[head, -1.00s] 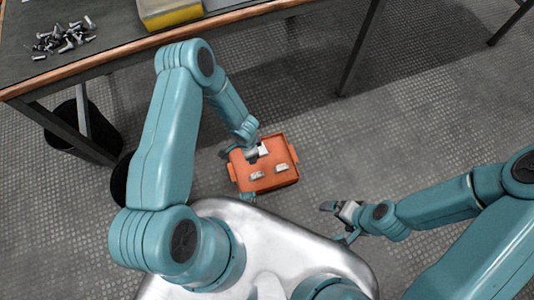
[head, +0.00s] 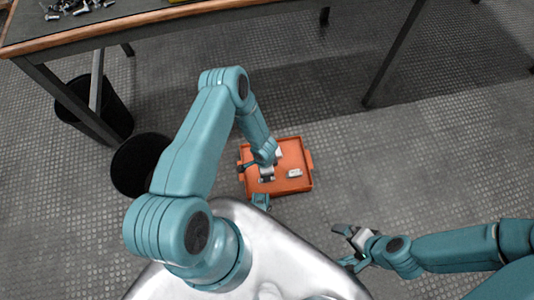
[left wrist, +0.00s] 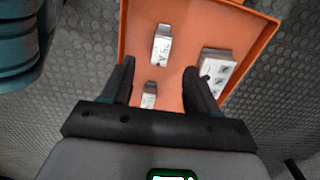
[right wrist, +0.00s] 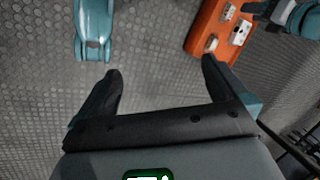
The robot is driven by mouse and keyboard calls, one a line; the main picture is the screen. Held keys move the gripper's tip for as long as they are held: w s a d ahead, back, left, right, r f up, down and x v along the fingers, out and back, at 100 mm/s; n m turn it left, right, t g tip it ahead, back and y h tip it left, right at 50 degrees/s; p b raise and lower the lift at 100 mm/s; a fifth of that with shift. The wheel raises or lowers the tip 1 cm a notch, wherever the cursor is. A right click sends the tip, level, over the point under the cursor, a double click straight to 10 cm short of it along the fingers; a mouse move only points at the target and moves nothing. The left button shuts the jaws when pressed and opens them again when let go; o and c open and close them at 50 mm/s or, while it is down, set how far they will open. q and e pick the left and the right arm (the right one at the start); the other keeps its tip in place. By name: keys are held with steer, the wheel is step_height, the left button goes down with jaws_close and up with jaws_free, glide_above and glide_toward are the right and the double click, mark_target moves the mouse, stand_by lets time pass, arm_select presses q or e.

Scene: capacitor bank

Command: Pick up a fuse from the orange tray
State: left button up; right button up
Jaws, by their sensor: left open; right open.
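The orange tray (head: 292,154) sits on the floor, with a pale fuse (head: 294,173) at its right. My left gripper (head: 264,182) is over the tray's front left part, hiding some contents. In the left wrist view, its open jaws (left wrist: 158,68) are above the tray, with nothing held. One white fuse (left wrist: 149,96) shows between the fingers, partly hidden by the gripper body. Another fuse (left wrist: 161,46) lies just beyond the fingertips, and a white box with dark marks (left wrist: 217,70) is beside the right finger. My right gripper (head: 350,246) is open and empty, right of the tray.
A workbench (head: 190,14) with loose metal bolts (head: 75,7) stands behind. Two dark bins (head: 138,165) are at the left. The right wrist view shows the tray (right wrist: 207,28) at upper right. The floor right of the tray is clear.

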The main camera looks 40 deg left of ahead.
arm_select(q)
step_height(320, 180, down, 4)
steer(key=shift+d+r+b, duration=0.1)
steer(key=shift+b, duration=0.45)
steer(key=f+b, duration=0.2)
steer(key=f, duration=0.1)
steer(key=f+b, duration=0.1)
steer(key=f, duration=0.1)
steer(key=shift+w+f+b, duration=0.25)
steer(key=shift+b, duration=0.1)
steer(key=shift+r, duration=0.15)
jaws_close()
